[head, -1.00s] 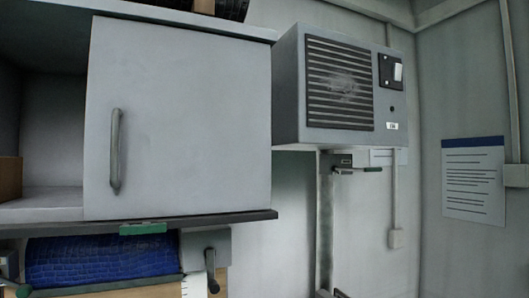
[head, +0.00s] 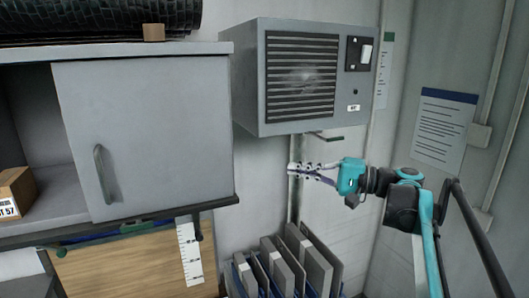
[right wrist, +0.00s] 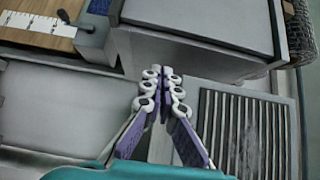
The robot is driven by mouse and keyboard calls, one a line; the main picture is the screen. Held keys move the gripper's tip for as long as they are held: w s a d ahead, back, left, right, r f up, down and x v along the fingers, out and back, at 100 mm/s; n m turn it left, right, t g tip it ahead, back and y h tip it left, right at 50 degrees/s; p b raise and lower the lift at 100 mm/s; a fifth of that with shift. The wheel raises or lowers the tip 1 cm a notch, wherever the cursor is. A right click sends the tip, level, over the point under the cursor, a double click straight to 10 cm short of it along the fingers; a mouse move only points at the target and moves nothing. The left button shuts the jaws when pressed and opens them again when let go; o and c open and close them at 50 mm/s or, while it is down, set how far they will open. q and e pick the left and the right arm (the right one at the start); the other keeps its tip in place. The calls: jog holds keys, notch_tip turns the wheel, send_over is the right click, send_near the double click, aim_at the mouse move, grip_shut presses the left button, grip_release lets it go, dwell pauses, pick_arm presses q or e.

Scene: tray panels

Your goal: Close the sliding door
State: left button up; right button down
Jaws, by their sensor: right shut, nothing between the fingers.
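The sliding door (head: 148,135) is a grey panel on a wall cabinet, with a vertical bar handle (head: 104,174) near its left edge. The door covers the right part of the cabinet, and the left part of the cabinet (head: 62,205) is open. My right gripper (head: 292,169) is shut and empty, below the vented grey box and to the right of the door, apart from the handle. In the right wrist view the right gripper's fingers (right wrist: 164,75) are together with nothing between them. My left gripper is not in view.
The vented grey box (head: 302,76) hangs on the wall right of the cabinet. A cardboard box (head: 16,194) sits inside the open part. Several upright grey panels (head: 300,262) stand below. A white ruled strip (head: 190,252) hangs under the cabinet.

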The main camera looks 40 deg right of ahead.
aim_at(113, 186)
jog(key=p+x, duration=0.1)
jog(key=x, duration=0.3)
jog(key=s+a+x, duration=0.1)
jog(key=x, duration=0.3)
jog(key=a+p+x, duration=0.1)
jog(key=x, duration=0.4)
jog(key=shift+s+a+p, duration=0.2)
jog(key=shift+a+p, duration=0.05)
jog(key=shift+p, duration=0.1)
jog(key=shift+f, duration=0.1)
jog(key=shift+w+d, duration=0.1)
jog(key=shift+w, duration=0.05)
jog(key=shift+a, duration=0.4)
jog(key=w+a, duration=0.2)
jog(key=a, duration=0.7)
jog(key=w+a, duration=0.2)
jog(key=a, duration=0.7)
jog(key=w+a, duration=0.2)
jog(key=a, duration=0.7)
jog(key=shift+w+a, duration=0.3)
jog(key=shift+a, duration=0.1)
